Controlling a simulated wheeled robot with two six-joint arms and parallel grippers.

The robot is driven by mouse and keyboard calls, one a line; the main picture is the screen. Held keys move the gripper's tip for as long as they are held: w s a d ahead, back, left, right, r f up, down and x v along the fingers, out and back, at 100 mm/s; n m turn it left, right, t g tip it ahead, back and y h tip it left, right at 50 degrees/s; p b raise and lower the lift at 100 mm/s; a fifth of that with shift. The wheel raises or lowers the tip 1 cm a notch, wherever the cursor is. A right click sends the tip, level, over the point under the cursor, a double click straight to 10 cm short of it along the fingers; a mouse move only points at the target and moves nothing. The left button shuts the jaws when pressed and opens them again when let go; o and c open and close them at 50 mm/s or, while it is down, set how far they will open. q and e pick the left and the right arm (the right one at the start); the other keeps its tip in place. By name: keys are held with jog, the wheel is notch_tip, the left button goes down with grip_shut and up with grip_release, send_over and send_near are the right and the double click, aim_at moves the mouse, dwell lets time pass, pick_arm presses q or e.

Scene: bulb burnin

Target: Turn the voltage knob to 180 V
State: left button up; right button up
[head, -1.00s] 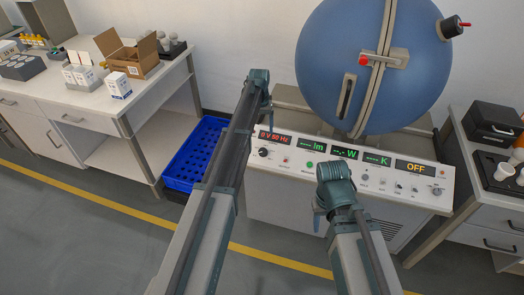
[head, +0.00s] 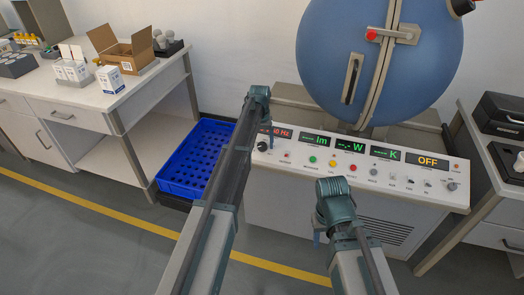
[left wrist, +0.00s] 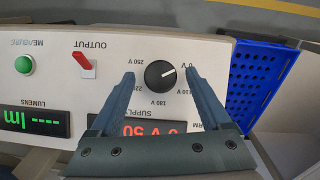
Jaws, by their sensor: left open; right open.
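The voltage knob (left wrist: 160,74) is a round black dial with a white pointer on the supply panel. In the left wrist view, which is upside down, its pointer points towards the 0 V mark; the 180 V mark (left wrist: 158,104) is below it. The knob also shows small in the head view (head: 262,146). My left gripper (head: 260,121) is open over the panel, its fingers on either side of the knob in the left wrist view, apparently apart from it. The supply display (left wrist: 155,128) reads 0 V 50, partly hidden. My right gripper (head: 318,234) is open, low before the panel.
A red output switch (left wrist: 83,62) and a green button (left wrist: 24,65) sit beside the knob. A blue crate (head: 198,160) stands left of the console. A large blue sphere (head: 430,75) rises behind the panel. Benches stand at both sides.

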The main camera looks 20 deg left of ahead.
pick_arm(q)
jog(key=shift+f, duration=0.4)
jog(key=shift+r, duration=0.1)
grip_shut()
